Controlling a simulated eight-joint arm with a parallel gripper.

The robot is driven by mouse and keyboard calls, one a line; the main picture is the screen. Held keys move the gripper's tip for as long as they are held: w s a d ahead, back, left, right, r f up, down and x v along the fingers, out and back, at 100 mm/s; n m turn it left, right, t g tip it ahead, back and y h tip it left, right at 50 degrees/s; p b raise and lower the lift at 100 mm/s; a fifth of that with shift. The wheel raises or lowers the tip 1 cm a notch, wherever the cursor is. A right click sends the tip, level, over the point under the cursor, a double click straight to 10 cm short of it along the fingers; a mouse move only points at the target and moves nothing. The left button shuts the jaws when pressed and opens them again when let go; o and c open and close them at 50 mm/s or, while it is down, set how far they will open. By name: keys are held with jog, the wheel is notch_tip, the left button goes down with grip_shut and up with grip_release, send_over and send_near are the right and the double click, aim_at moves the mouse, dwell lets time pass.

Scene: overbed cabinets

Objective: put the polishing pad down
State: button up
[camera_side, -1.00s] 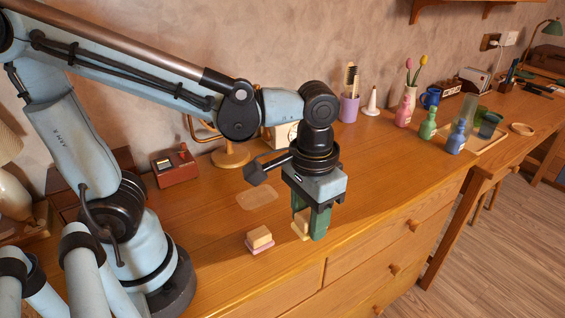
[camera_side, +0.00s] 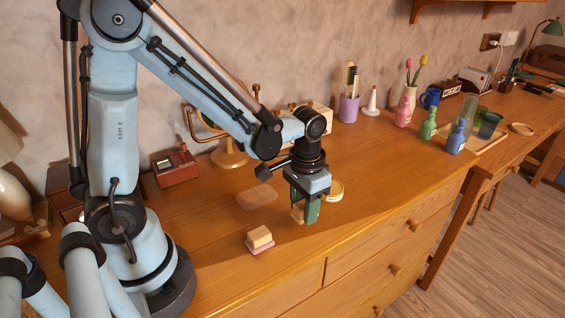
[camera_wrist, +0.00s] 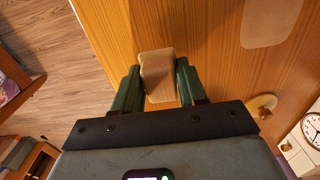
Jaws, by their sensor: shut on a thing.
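My gripper (camera_side: 305,212) has green fingers and points down over the wooden cabinet top. It is shut on a tan block-shaped pad, which I take to be the polishing pad (camera_side: 297,213). In the wrist view the pad (camera_wrist: 157,72) sits between both fingers of my gripper (camera_wrist: 158,84), its long side running away from the wrist. In the side view a finger hides part of the pad. It is low over the wood; I cannot tell whether it touches.
A tan-topped block with a pink base (camera_side: 259,240) sits to the left of my gripper. A pale patch (camera_side: 257,196) marks the wood behind it. A round tin (camera_side: 335,190) stands just right of my gripper. The cabinet's front edge is close; bottles (camera_side: 428,124) stand farther right.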

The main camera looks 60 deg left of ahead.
aim_at(294, 214)
jog(key=shift+f, duration=1.2)
jog(key=shift+f, duration=0.2)
jog(key=o, duration=1)
jog(key=shift+r, duration=0.15)
notch_tip(294, 214, up, 12)
jog(key=shift+s+r, duration=0.1)
jog(key=shift+s+a+r+t, duration=0.25)
jog(key=shift+s+t, duration=0.35)
jog(key=shift+t, duration=0.6)
jog(key=shift+s+a+r+t, duration=0.25)
jog(key=shift+s+t, duration=0.3)
jog(key=shift+t, duration=0.65)
jog(key=shift+s+a+r+t, duration=0.2)
jog(key=shift+s+t, duration=0.4)
jog(key=shift+t, duration=0.6)
